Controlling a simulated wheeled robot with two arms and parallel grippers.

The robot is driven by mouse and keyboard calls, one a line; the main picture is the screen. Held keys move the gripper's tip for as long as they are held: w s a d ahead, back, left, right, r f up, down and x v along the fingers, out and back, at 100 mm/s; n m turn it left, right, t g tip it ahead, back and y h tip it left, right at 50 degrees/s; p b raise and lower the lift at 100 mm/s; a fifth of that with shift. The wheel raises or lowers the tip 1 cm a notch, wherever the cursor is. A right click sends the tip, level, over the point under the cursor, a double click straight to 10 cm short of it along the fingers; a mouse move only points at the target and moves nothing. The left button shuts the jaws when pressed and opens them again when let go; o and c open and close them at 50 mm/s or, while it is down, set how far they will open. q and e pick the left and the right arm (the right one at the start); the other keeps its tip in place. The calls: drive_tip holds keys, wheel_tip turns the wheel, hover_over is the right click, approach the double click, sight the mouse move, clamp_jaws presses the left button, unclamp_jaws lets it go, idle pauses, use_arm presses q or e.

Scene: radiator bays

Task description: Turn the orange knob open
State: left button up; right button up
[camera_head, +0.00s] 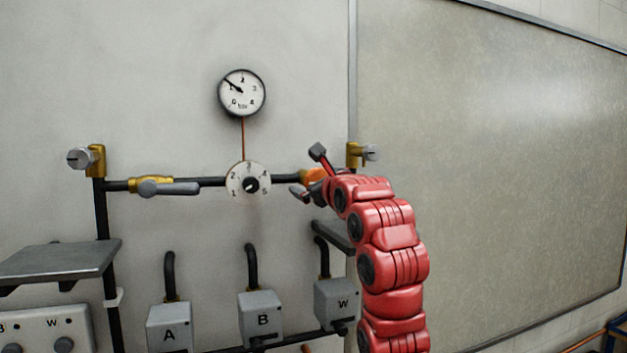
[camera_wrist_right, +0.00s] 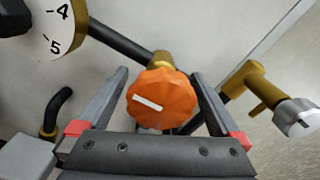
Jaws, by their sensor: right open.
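The orange knob (camera_wrist_right: 162,102) sits on the black pipe right of the numbered dial, with a white mark slanting across its face. In the head view only a small part of the knob (camera_head: 314,175) shows behind my right gripper (camera_head: 309,172). In the right wrist view the open fingers of my right gripper (camera_wrist_right: 160,88) stand on either side of the knob, with a gap on both sides. I cannot tell whether the fingertips reach past its face. My left gripper is not in view.
A numbered dial (camera_head: 248,181) sits left of the knob, below a pressure gauge (camera_head: 242,93). A grey lever valve (camera_head: 168,188) is further left. A brass valve (camera_head: 354,154) stands to the right. Boxes A (camera_head: 170,328), B (camera_head: 261,317) and W (camera_head: 337,300) are below.

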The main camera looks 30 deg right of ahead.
drive_tip(key=c, duration=1.3)
